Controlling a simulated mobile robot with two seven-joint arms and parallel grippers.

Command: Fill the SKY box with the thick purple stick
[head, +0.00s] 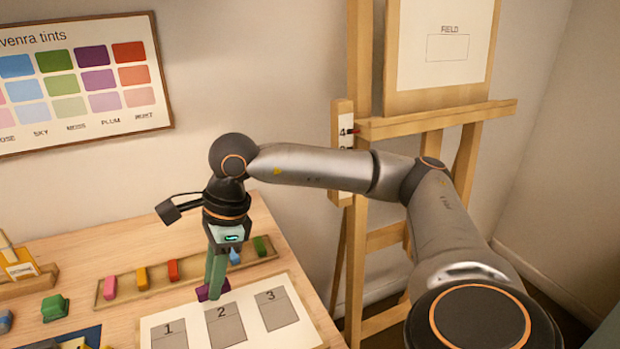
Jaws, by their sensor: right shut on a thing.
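My right gripper (212,283) reaches down over the table with its fingers shut on a purple stick (204,294). The stick shows just beside the fingertips, near the front edge of the wooden tray and the top of the numbered card's box 2; I cannot tell whether it touches the table. On the easel, a white sheet (420,65) bears an empty outlined box labelled FIELD. No box labelled SKY shows on the sheet. The word SKY (41,133) appears on the wall chart under a blue column. My left gripper is not in view.
A white card (295,335) has grey boxes 1, 2 and 3. A green block (54,308) lies at the left. The easel (440,118) stands behind the table's right side.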

